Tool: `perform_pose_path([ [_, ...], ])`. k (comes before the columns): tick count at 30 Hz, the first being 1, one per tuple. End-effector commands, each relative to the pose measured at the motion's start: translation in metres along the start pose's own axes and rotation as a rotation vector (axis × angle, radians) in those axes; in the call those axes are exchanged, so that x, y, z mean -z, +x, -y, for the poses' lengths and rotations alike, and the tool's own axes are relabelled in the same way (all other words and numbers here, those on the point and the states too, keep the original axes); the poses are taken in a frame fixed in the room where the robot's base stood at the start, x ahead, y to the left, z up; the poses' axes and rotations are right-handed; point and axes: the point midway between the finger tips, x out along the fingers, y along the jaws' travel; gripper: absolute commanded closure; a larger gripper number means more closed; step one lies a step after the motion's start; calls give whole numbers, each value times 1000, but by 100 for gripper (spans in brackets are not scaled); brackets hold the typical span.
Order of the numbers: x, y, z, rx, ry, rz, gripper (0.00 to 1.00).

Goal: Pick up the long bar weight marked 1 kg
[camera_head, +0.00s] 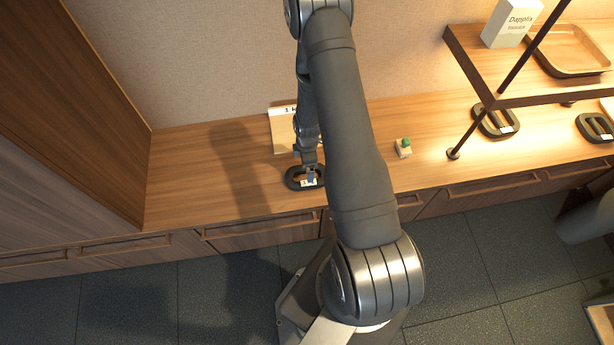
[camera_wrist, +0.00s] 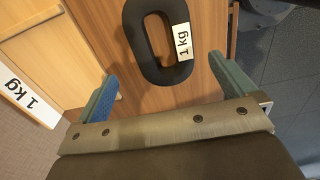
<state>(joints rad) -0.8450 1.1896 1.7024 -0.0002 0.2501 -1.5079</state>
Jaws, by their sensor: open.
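The 1 kg weight is a dark ring-shaped oblong bar with an open middle and a white "1 kg" label. In the wrist view the weight (camera_wrist: 137,38) lies flat on the wood, ahead of the jaws and between their lines. In the head view the weight (camera_head: 291,180) lies on the counter near its front edge. My gripper (camera_wrist: 172,80) is open and empty, its two blue-padded fingers wide apart. In the head view my gripper (camera_head: 309,176) appears right above the weight and covers part of it. I cannot tell the exact height gap.
A light wooden board with a "1 kg" sign (camera_wrist: 27,98) stands behind the weight. A small green-topped block (camera_head: 403,148) is to the right. Two other dark ring weights (camera_head: 495,122) (camera_head: 596,127) lie by a shelf (camera_head: 540,90) at right. The counter (camera_head: 190,170) is clear at left.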

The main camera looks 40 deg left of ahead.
Motion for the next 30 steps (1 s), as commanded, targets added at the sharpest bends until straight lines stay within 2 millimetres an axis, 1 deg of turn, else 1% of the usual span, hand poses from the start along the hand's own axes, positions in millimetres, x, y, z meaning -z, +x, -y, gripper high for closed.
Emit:
perform_pose_path([
  [1,0,9,1,2,0,0,0],
  [3,0,20,1,3,0,0,0],
  [6,0,30,0,1,0,0,0],
  [14,0,44,1,1,0,0,0],
  [24,1,84,3,1,1,0,0],
  [30,1,91,3,0,1,0,0],
])
